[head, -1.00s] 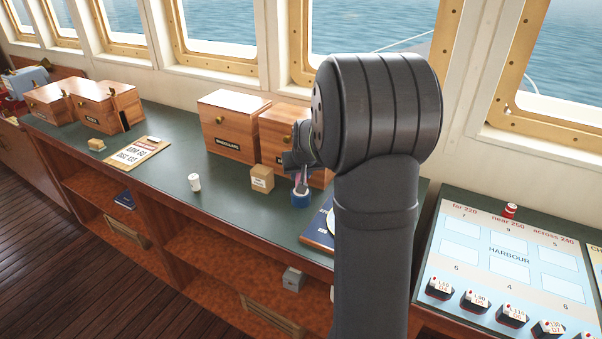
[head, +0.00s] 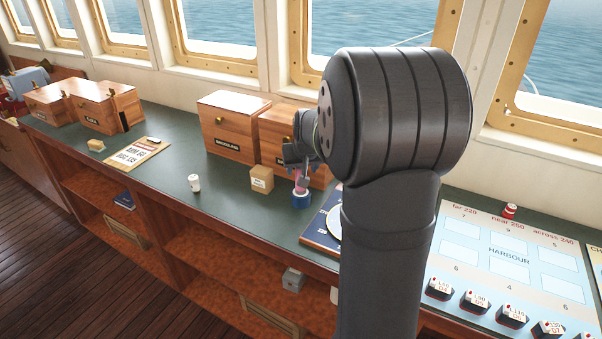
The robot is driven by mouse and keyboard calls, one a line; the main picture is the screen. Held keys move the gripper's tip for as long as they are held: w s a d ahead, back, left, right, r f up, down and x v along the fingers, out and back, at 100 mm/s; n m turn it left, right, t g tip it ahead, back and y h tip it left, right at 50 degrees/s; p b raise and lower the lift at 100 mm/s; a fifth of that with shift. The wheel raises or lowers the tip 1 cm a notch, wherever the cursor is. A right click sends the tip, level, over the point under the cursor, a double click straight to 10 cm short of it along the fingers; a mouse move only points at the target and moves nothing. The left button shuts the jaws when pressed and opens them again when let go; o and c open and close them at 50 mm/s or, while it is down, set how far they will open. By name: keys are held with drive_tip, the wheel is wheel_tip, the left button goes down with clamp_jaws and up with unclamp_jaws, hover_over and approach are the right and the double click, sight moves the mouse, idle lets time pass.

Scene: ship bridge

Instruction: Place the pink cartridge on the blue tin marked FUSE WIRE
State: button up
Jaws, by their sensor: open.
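The blue tin (head: 301,201) stands on the dark green counter, right of a small cardboard box; its marking is too small to read. The pink cartridge (head: 301,183) stands upright on top of the tin, as far as this view shows. My gripper (head: 301,166) is just above the cartridge with its jaws open. The fingertips are small and partly hidden by my own arm, so I cannot tell whether they still touch the cartridge.
A cardboard box (head: 261,179) stands left of the tin, and wooden boxes (head: 234,127) stand behind. A white cylinder (head: 194,183) is further left. A dark blue book (head: 318,226) with a round white thing on it lies to the right, near the front edge.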

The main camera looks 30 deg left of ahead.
drive_tip(key=v, duration=0.8)
drive_tip(key=x, duration=1.2)
drive_tip(key=shift+f, duration=0.1)
drive_tip(key=shift+r, duration=1.45)
drive_tip(key=shift+o, duration=0.2)
